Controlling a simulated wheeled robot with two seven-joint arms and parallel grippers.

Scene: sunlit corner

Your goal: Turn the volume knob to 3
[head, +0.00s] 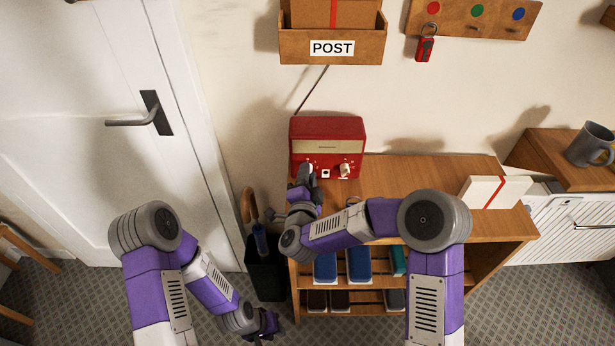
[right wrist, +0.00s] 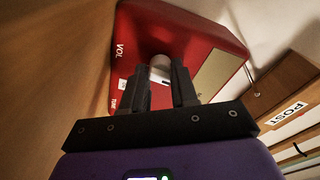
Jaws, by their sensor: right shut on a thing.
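A red radio (head: 327,128) stands on the wooden shelf top, with a cream dial strip and a pale knob (head: 345,170) at its right front. My right gripper (head: 306,172) is at the radio's left front and covers the knob there. In the right wrist view the two dark fingers (right wrist: 160,76) are shut on a round pale volume knob (right wrist: 160,63), with VOL lettering beside it on the red face. The knob's pointer and setting are hidden by the fingers. My left gripper (head: 268,325) hangs low near the floor, away from the radio; its jaws are too small to read.
A wooden POST box (head: 331,48) hangs above the radio, and a key rack (head: 474,18) is at upper right. A white box with a red band (head: 481,191) lies on the shelf's right end. A dark umbrella stand (head: 265,280) is left of the shelf.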

